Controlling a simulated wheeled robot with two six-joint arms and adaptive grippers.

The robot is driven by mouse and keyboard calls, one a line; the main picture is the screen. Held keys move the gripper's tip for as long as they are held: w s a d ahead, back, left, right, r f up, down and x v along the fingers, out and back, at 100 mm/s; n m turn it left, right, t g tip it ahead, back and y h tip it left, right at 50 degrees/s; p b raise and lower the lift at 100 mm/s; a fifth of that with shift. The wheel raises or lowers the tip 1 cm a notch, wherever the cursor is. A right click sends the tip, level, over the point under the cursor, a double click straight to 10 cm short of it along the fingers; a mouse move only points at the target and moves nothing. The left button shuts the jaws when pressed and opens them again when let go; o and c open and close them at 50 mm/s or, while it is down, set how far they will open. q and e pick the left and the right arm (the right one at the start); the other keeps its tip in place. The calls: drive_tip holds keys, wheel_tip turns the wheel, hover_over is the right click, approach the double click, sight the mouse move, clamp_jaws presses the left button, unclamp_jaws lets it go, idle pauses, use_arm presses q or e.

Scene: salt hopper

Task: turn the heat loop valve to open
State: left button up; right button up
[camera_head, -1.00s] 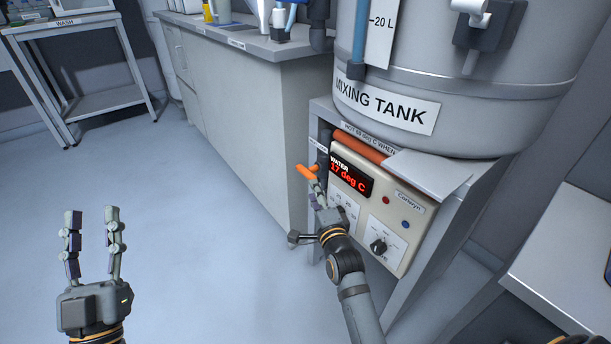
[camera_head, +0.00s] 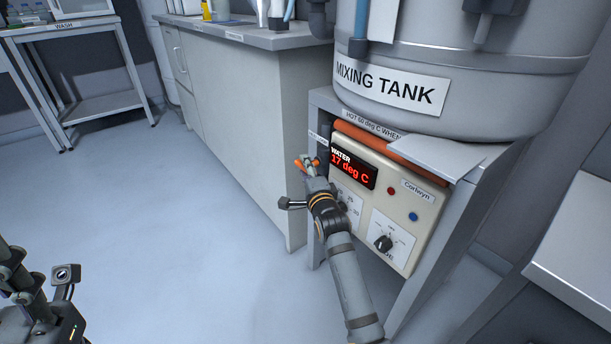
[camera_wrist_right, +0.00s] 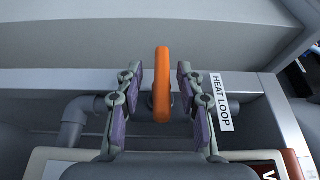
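The heat loop valve has an orange lever handle (camera_wrist_right: 162,85), upright in the right wrist view on a pipe behind the panel. In the head view only a small orange part of the handle (camera_head: 299,165) shows beside my gripper. A white HEAT LOOP label (camera_wrist_right: 221,102) is just right of the handle. My right gripper (camera_wrist_right: 162,98) is open, with one finger on each side of the handle and a visible gap to both. My left gripper (camera_head: 45,310) is at the lower left edge of the head view, partly cut off; its finger opening is unclear.
The control box (camera_head: 400,205) reads 17 deg C and has a black knob (camera_head: 383,243). The mixing tank (camera_head: 460,75) stands above it. A grey cabinet (camera_head: 235,120) is at left, a white surface (camera_head: 585,250) at right. The floor at left is clear.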

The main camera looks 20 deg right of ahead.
drive_tip(key=shift+w+r, duration=0.1)
drive_tip(key=shift+w, duration=0.2)
clamp_jaws()
idle(0.4)
